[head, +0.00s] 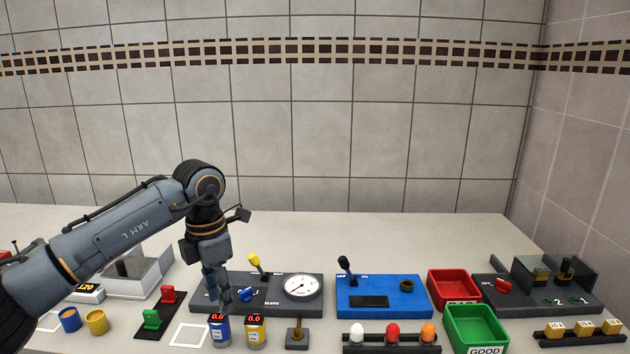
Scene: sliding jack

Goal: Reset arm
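My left arm (120,235) comes in from the left and bends down at its elbow-like joint. My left gripper (220,303) points downward in front of the dark grey panel's left part. Its fingertips are just above or behind a blue can (219,328) with a red 0.0 display; I cannot tell whether they touch. The fingers are small and dark, so whether they are open or shut is unclear. No held object shows. My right arm and gripper are not in view.
The dark panel (268,306) carries a yellow lever and a gauge (301,286). Right of it stand a blue panel (384,309), a red bin (453,276) and a green bin (475,319). A yellow can (256,332) stands beside the blue one. The counter's back strip (370,232) is clear.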

